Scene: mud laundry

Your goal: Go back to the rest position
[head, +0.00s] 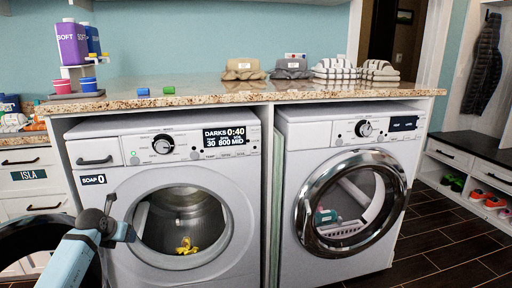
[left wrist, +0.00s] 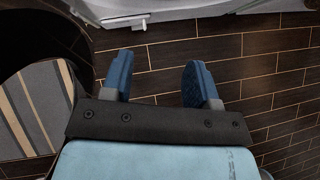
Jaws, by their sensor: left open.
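My left gripper (head: 108,215) is in front of the left washer (head: 220,262), at the left side of its round opening. The left wrist view shows the left gripper (left wrist: 158,72) with its two blue fingers apart and nothing between them, above the dark floor. My right gripper shows in neither view.
The washer's round door (head: 28,232) stands open at the left, near my left arm. A yellow item (head: 186,246) lies in the drum. The right machine (head: 290,200) has its glass door closed. Folded towels (head: 243,70) sit on the granite counter (head: 200,94).

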